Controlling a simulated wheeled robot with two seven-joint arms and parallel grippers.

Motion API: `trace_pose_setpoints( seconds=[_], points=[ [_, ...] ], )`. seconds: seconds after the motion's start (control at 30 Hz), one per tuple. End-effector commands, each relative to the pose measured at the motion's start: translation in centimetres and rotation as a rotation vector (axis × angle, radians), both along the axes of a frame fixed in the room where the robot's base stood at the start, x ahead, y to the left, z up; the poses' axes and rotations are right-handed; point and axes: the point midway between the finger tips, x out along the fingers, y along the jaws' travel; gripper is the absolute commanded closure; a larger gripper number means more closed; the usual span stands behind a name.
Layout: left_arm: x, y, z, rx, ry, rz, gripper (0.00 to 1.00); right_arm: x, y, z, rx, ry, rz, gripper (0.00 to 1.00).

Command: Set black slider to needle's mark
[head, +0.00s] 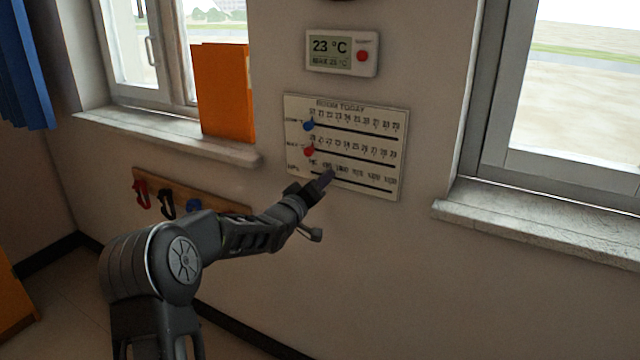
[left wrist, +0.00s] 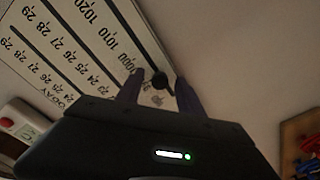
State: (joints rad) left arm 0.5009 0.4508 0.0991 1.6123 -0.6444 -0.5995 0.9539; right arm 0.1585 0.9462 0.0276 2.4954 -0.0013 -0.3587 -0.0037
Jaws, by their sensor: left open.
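A white board (head: 398,152) headed "ROOM TODAY" hangs on the wall with three numbered rows and dark slots. Its blue slider (head: 309,125) and red slider (head: 309,151) sit at the left ends of the upper two rows. The black slider (left wrist: 160,80) shows in the left wrist view on the bottom row, near the 1000 mark; in the head view my gripper hides it. My left gripper (head: 328,178) is open at the bottom row, its fingers on either side of the black slider. I cannot tell whether they touch it. No needle is visible. My right gripper is out of view.
A white display (head: 341,52) reading 23 °C, with a red button, is above the board. An orange panel (head: 224,92) stands on the left sill (head: 160,134). A hook rail (head: 222,206) is lower left. Another sill (head: 540,222) juts out at right.

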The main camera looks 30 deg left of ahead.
Motion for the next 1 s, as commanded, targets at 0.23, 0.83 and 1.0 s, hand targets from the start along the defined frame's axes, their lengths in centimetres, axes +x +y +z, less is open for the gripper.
trace_pose_setpoints(
  seconds=[0.23,0.83,1.0],
  points=[
    [-0.2,0.0,0.0,0.000,0.000,0.000,0.56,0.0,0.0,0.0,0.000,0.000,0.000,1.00],
    [-7.6,-0.5,0.0,0.001,0.000,0.000,0.56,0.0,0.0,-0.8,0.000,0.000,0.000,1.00],
    [-7.8,-0.6,0.0,0.000,0.000,0.000,0.56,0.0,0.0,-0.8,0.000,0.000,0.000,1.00]
  ],
)
